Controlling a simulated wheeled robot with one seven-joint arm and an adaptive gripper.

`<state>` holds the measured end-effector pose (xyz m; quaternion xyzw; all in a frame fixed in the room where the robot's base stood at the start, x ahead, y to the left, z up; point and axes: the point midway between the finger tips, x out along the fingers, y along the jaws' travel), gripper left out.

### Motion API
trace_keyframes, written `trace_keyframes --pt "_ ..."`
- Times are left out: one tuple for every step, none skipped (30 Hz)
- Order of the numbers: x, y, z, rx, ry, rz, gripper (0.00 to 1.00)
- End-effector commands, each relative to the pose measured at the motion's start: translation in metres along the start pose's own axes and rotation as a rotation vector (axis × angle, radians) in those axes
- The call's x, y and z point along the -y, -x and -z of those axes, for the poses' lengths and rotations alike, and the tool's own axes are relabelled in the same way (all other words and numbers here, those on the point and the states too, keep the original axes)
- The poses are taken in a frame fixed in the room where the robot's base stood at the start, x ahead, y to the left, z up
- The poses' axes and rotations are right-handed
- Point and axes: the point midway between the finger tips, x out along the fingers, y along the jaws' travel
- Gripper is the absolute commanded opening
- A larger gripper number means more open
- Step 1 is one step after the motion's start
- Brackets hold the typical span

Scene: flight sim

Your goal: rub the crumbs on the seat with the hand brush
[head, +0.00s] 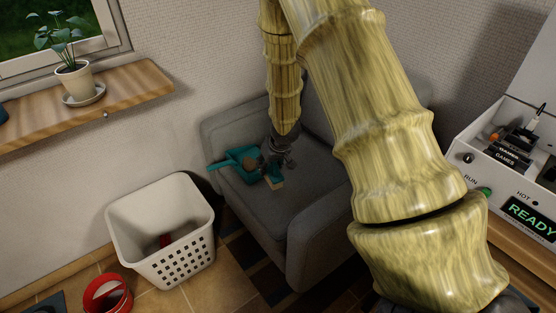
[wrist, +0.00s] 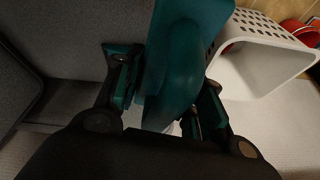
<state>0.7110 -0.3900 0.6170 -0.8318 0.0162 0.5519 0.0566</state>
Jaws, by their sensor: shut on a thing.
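The teal hand brush (head: 240,157) is at the left side of the grey armchair's seat (head: 308,200) in the head view. Tan bristles (head: 275,183) show at its lower right, close to the seat; I cannot tell whether they touch it. My gripper (head: 274,156) is shut on the brush, low over the seat. In the wrist view the teal brush (wrist: 185,65) runs between the fingers of my gripper (wrist: 166,92) and hides much of what lies beyond. I cannot make out crumbs in either view.
A shelf (head: 85,108) with a potted plant (head: 74,80) is on the left wall. A white machine (head: 500,175) is at the right.

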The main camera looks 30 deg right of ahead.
Motion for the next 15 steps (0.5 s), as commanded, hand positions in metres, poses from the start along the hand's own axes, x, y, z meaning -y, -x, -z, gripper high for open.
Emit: trace_keyframes --pt "-0.014 -0.003 0.0 0.002 -0.004 -0.013 0.04" --pt "-0.02 -0.005 0.001 0.002 -0.004 -0.019 0.04" --pt "-0.027 -0.008 0.001 0.002 -0.006 -0.026 0.04" --pt "-0.032 -0.009 0.001 0.003 -0.007 -0.031 0.04" --pt "-0.036 -0.01 0.001 0.003 -0.007 -0.035 0.04" --pt "-0.04 -0.012 0.0 0.004 -0.008 -0.039 0.04" --pt "-0.041 -0.013 0.001 0.004 -0.007 -0.041 0.04" --pt "-0.043 -0.013 0.001 0.004 -0.007 -0.042 0.04" --pt "-0.044 -0.015 0.001 0.003 -0.006 -0.043 0.04" --pt "-0.044 -0.015 0.0 0.003 -0.006 -0.044 0.04" --pt "-0.044 -0.017 0.0 0.003 -0.006 -0.044 0.04" --pt "-0.044 -0.018 -0.001 0.003 -0.006 -0.043 0.04" --pt "-0.044 -0.019 -0.001 0.003 -0.006 -0.043 0.04" --pt "-0.044 -0.021 -0.002 0.003 -0.005 -0.043 0.04" --pt "-0.044 -0.024 -0.003 0.003 -0.005 -0.043 0.04"
